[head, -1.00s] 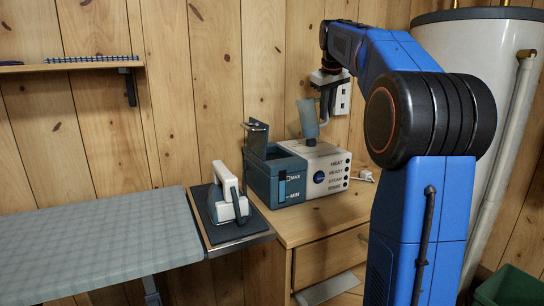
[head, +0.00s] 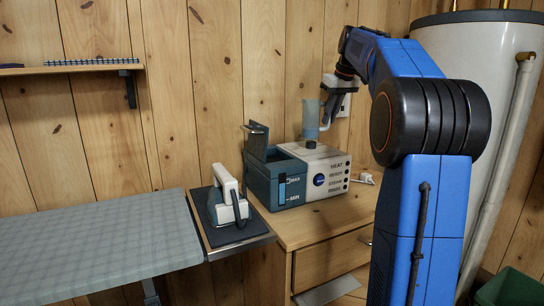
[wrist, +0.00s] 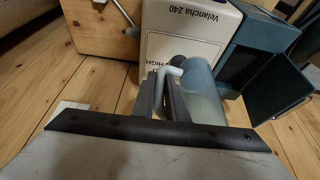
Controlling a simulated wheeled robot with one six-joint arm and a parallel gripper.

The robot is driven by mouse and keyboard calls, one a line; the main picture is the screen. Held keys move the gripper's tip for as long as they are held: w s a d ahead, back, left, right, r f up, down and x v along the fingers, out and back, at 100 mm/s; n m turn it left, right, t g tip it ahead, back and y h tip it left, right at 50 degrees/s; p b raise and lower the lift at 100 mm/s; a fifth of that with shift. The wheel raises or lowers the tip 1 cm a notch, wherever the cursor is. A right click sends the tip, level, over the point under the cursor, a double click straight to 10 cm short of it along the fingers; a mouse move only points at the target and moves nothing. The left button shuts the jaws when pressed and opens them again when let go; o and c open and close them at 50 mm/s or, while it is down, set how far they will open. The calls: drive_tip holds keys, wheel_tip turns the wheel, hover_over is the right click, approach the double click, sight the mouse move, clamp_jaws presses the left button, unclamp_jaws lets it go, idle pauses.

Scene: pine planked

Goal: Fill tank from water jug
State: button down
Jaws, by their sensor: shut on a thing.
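The water jug (head: 311,119), translucent blue-grey, is held nearly upright above the white top of the steam station (head: 328,172). My gripper (head: 326,122) is shut on its handle from the right. The wrist view shows the jug (wrist: 203,92) beside the fingers (wrist: 166,96); how much water it holds is unclear. The teal tank (head: 262,184) forms the station's left part, its lid (head: 255,140) standing open. A level window (head: 283,190) between MAX and MIN marks is on its front. The jug is right of the tank opening.
The station stands on a wooden cabinet (head: 310,232) against a plank wall. An iron (head: 228,200) rests on a dark pad at the end of the ironing board (head: 100,240), left of the station. A white boiler (head: 480,70) stands right.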

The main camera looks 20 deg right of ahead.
drive_tip(key=shift+r, duration=2.5)
